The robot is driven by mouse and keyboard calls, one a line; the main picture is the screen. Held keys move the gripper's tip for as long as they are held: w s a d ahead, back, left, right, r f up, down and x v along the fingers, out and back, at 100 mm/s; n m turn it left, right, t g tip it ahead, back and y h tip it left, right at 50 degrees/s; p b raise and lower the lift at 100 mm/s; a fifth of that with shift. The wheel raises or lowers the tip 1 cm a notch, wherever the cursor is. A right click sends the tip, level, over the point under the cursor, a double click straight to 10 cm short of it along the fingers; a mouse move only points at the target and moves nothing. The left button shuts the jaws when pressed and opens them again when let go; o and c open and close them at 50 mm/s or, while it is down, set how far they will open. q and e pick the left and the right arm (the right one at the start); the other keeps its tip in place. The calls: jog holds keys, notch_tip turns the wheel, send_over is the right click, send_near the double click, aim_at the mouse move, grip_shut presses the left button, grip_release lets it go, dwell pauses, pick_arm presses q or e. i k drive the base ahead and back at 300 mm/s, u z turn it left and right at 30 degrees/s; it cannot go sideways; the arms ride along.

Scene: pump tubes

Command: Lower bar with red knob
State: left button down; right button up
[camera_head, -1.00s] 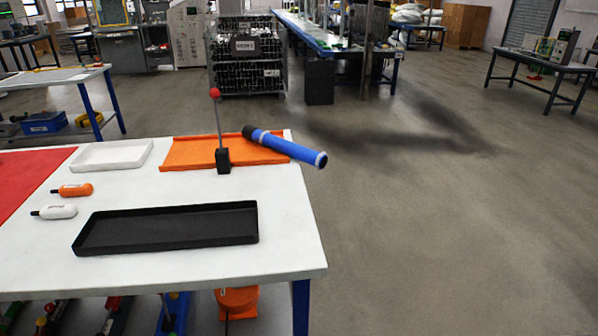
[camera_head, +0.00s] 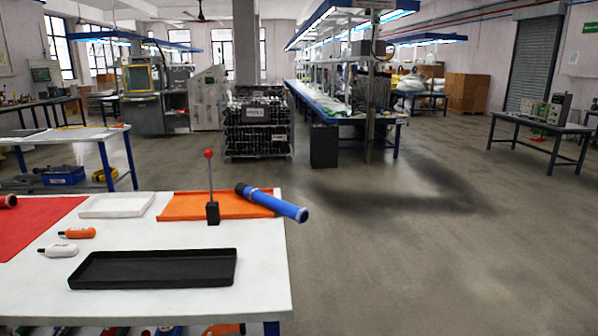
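A thin upright bar (camera_head: 210,180) with a red knob (camera_head: 208,153) on top rises from a small black block (camera_head: 213,213). The block stands at the front edge of an orange tray (camera_head: 180,207) on the white table (camera_head: 262,262). The bar is close to vertical. Neither of my grippers shows in the head view.
A black tray (camera_head: 150,268) lies at the table's front. A white tray (camera_head: 117,205), an orange bottle-like item (camera_head: 79,233), a white one (camera_head: 59,251) and a red mat (camera_head: 30,225) are to the left. The floor right of the table is clear.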

aim_at(208, 154)
jog(key=z, duration=1)
jog(key=i, duration=3.5)
jog(key=u, duration=3.5)
jog(key=i, duration=0.5)
jog(key=z, duration=1.2)
jog(key=k, duration=1.45)
